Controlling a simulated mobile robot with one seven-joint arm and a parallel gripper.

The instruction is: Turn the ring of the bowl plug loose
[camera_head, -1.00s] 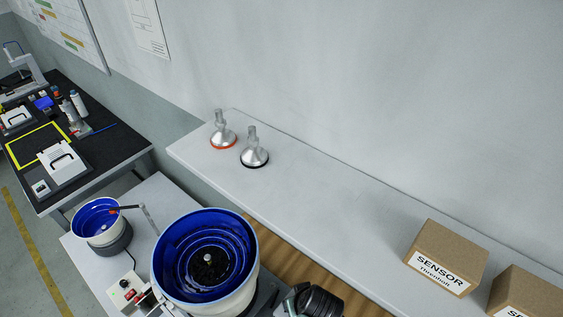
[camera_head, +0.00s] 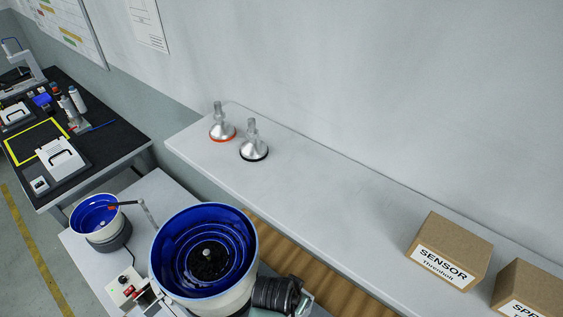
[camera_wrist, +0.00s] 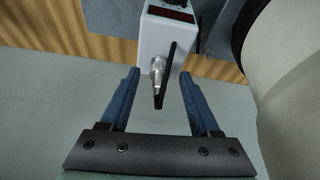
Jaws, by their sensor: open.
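In the wrist view, my gripper (camera_wrist: 159,73) is open, with its two blue fingers apart. The silver plug with its ring (camera_wrist: 157,66) shows between the fingertips in the picture. It sits at the lower front of a pale control box (camera_wrist: 165,32) with a dark red display. A black strip, perhaps a cable, runs down past it to a dark end. I cannot tell whether the plug lies between the fingers in depth; no contact shows. In the head view, the large blue bowl (camera_head: 205,224) stands at lower centre, and the plug and gripper fingers are not visible there.
A large pale rounded body (camera_wrist: 300,65) stands close on the right in the wrist view. A smaller blue bowl (camera_head: 97,213) stands at left. Two suction cups (camera_head: 221,130) and cardboard boxes (camera_head: 449,250) stand on the grey shelf (camera_head: 330,205), which is clear between them.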

